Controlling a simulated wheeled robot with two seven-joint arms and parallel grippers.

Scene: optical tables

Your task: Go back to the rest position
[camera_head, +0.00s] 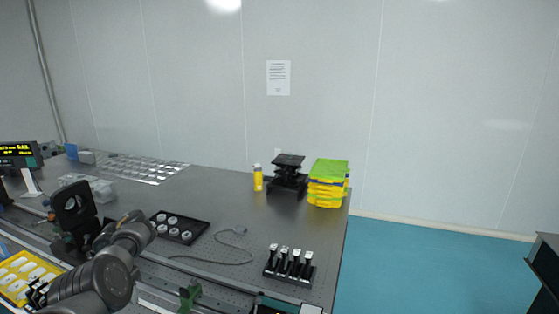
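A dark grey arm of mine, which I take for the left one, is in the lower left of the head view, bent over the near edge of the optical table (215,187). At its lower end, dark finger-like parts of my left gripper (37,293) show beside a yellow tray (17,292) with white pieces. They are small and partly covered by the arm, so I cannot tell whether they are open or shut, or hold anything. My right arm and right gripper are not in view.
A black tray with round white parts (178,227), a cable (215,262) and a black rack with upright pieces (289,265) lie near the arm. Green-yellow stacked boxes (328,184), a yellow bottle (257,178) and a black stand (288,172) are farther back. Blue floor (430,265) is clear at right.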

